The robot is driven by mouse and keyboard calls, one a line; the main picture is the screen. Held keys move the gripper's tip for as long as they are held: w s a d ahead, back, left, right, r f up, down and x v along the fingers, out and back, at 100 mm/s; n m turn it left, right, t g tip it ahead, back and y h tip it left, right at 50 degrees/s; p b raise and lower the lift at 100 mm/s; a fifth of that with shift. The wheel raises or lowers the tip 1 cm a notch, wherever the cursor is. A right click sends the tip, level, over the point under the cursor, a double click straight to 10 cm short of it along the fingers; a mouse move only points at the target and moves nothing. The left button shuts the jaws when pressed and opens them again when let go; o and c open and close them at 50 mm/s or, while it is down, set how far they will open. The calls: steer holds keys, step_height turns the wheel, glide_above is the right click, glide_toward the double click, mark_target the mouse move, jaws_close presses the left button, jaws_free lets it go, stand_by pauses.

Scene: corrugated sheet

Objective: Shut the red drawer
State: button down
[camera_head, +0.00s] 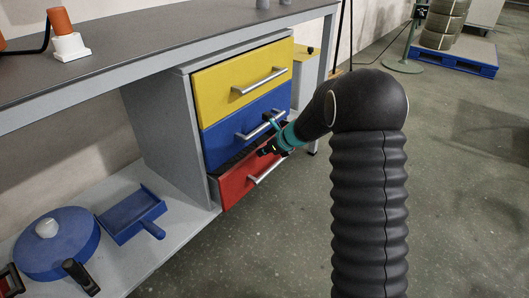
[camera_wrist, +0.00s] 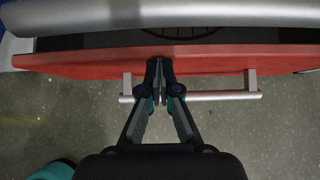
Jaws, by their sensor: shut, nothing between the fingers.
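The red drawer (camera_head: 236,183) is the lowest of three in the grey cabinet and stands partly pulled out. A dark gap shows behind the top of its front in the head view. In the wrist view, the red front (camera_wrist: 85,62) runs across the picture, with its grey bar handle (camera_wrist: 220,95) below. My gripper (camera_head: 264,151) is shut and empty. In the wrist view, its fingertips (camera_wrist: 160,65) overlap the red front, left of the handle's middle. I cannot tell whether they touch it. Part of the drawer's inside is hidden by a grey bar above.
The blue drawer (camera_head: 222,138) and the yellow drawer (camera_head: 225,88) above look shut. Their bar handles stick out near my gripper. A low shelf at left holds a blue dustpan (camera_head: 130,214) and a round blue lid-like thing (camera_head: 60,248).

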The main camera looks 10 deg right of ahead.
steer(key=shift+w, duration=0.1)
steer(key=shift+w+a+r+p, duration=0.15)
steer(key=shift+w+a+p, duration=0.4)
steer(key=shift+a+p, duration=0.1)
steer(key=shift+w+a, duration=0.2)
steer(key=shift+a, duration=0.05)
steer(key=shift+f, duration=0.2)
